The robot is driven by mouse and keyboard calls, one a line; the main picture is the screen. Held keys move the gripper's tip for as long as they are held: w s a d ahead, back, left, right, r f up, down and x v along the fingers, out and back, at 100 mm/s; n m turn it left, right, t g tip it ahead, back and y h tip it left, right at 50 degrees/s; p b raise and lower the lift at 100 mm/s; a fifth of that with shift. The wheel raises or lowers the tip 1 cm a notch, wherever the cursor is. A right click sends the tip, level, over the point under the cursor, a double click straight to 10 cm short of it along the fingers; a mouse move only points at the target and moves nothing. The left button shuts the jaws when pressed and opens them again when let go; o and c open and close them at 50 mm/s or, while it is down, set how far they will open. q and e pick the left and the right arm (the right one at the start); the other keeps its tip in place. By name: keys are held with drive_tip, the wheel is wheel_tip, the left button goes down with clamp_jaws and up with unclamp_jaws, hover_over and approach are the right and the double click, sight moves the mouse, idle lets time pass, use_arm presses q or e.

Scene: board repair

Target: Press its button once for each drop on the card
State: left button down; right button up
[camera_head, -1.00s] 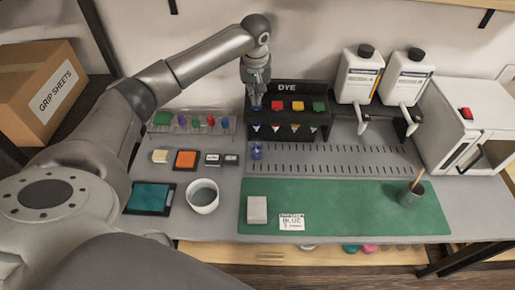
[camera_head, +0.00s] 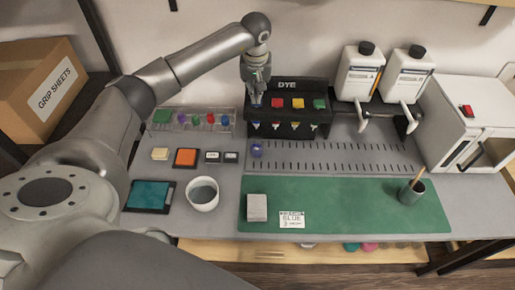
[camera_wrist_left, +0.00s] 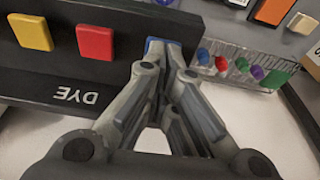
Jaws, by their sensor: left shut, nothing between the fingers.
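The black dye dispenser (camera_head: 288,87) stands at the back of the bench with red, yellow and green buttons in view on top. My left gripper (camera_head: 256,103) is shut and empty, its fingertips at the dispenser's left end. In the left wrist view the fingertips (camera_wrist_left: 165,45) are over a blue button (camera_wrist_left: 153,44), mostly hidden behind them; I cannot tell whether it is pressed down. A small blue-purple cup (camera_head: 257,150) stands on the slotted grey strip below that end. The white card (camera_head: 292,220) reads "BLUE" with small print below. My right gripper is not in view.
A grey block (camera_head: 257,207) lies on the green mat (camera_head: 340,200) beside the card. A white bowl (camera_head: 203,193), a teal pad (camera_head: 150,196) and a rack of coloured pieces (camera_head: 190,120) are at left. Two white bottles (camera_head: 360,72) and a white box (camera_head: 470,120) stand at right.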

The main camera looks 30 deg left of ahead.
use_arm(q)
drive_tip(key=shift+f+b, duration=0.7)
drive_tip(key=shift+f, duration=0.35)
drive_tip(key=shift+r, duration=0.2)
drive_tip(key=shift+r+p, duration=1)
drive_tip(key=shift+r, duration=0.3)
wheel_tip(320, 180, up, 6)
drive_tip(key=p, duration=0.3)
drive_tip(key=shift+p, duration=0.35)
